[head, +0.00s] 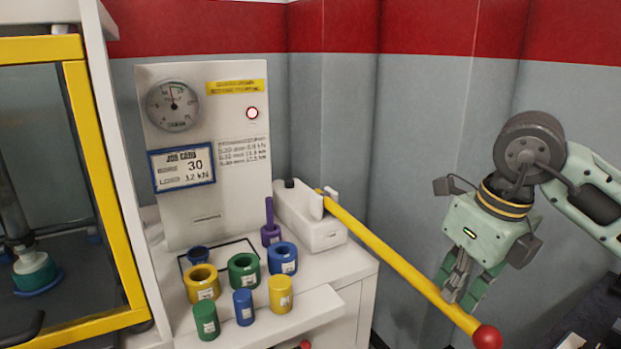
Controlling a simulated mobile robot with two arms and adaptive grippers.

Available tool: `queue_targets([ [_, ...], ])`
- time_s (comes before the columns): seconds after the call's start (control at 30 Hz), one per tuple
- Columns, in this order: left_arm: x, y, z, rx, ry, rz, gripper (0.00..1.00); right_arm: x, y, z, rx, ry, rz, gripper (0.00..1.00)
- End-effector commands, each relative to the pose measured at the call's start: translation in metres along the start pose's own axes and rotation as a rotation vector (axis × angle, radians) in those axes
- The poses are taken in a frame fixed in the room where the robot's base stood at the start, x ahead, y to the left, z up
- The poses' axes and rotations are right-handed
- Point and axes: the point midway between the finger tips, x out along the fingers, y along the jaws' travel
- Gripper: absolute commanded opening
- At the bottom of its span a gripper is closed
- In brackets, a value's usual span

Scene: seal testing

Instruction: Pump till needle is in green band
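The round gauge (173,105) is on the upper left of the white panel. Its needle points roughly upward; the dial is too small to tell whether the needle is in a green band. The yellow pump lever (385,246) slopes down to the right from the white pump block (311,222) and ends in a red knob (487,337). My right gripper (460,289) is at the lever's outer part, just short of the knob. Its fingers overlap the lever's upper edge in the picture; whether they are closed around it is unclear. My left gripper is not in view.
A red-ringed light (252,113) is on the panel. Several coloured rings and cylinders stand on the white bench (345,267). A yellow-framed cabinet (95,190) is at left. A grey and red wall stands behind.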

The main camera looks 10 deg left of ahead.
Motion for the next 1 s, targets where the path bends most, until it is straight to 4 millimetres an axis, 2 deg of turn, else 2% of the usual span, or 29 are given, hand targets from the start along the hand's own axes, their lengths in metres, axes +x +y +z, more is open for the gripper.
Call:
queue_targets([
  [0.53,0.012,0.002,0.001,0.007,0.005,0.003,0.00,0.018,0.001,-0.004,0.000,0.001,0.001,0.00],
  [0.63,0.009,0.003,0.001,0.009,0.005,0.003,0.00,0.014,0.001,-0.003,0.000,0.001,0.001,0.00],
  [0.77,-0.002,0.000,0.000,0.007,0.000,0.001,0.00,-0.001,0.001,0.001,-0.001,-0.001,0.001,0.00],
  [1.0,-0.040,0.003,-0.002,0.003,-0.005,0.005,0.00,-0.050,0.001,0.014,-0.001,-0.001,0.001,0.00],
])
